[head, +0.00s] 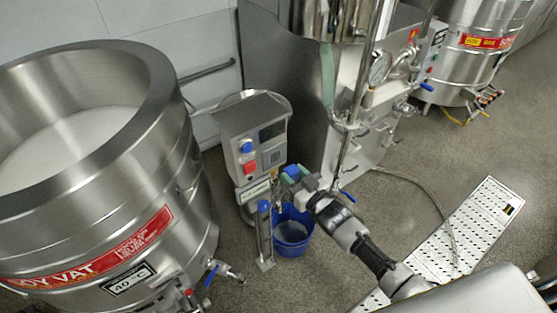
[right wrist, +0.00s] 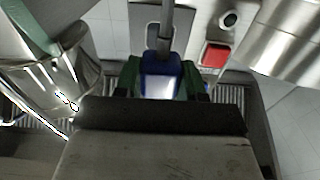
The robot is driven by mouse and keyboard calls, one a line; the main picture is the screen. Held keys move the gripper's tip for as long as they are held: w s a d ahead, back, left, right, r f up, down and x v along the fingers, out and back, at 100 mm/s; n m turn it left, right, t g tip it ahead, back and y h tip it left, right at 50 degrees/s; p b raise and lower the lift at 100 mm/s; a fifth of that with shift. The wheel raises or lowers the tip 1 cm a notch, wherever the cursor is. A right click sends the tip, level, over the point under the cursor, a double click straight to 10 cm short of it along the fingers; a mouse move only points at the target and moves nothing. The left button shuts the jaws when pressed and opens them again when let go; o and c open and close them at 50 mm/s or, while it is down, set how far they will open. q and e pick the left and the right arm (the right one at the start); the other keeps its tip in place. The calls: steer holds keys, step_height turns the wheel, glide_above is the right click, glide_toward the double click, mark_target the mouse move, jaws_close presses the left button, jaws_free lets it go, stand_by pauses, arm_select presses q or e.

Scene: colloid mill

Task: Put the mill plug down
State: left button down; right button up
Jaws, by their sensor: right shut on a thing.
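My right gripper (head: 288,180) reaches in from the lower right in the head view, in front of the colloid mill's grey control box (head: 232,122). In the right wrist view its green fingers (right wrist: 160,82) are shut on the blue mill plug (right wrist: 161,66), one on each side. A grey cable or stem shows straight beyond the plug there. In the head view the plug is small and mostly hidden by the gripper, so its contact with anything else cannot be told. My left gripper is not in view.
A blue bucket (head: 292,240) stands on the floor below the gripper, beside a short metal post (head: 264,235). A large steel vat (head: 120,200) fills the left. A steel machine with a gauge (head: 379,68) stands behind right. A perforated floor plate (head: 480,225) lies right.

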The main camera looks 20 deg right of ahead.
steer(key=s+a+r+m+h, duration=0.1)
steer(key=s+a+r, duration=0.15)
steer(key=s, duration=0.25)
steer(key=s+a+r+h, duration=0.1)
steer(key=s+a+r, duration=0.15)
steer(key=s, duration=0.25)
steer(key=s+d+r+m+t+h, duration=0.1)
steer(key=s+d+r+m+h, duration=0.2)
steer(key=s+r, duration=0.4)
steer(key=s+d+h, duration=0.1)
steer(key=d, duration=0.1)
steer(key=shift+d+r+h, duration=0.3)
steer(key=shift+d+r, duration=0.05)
steer(key=shift+d, duration=0.05)
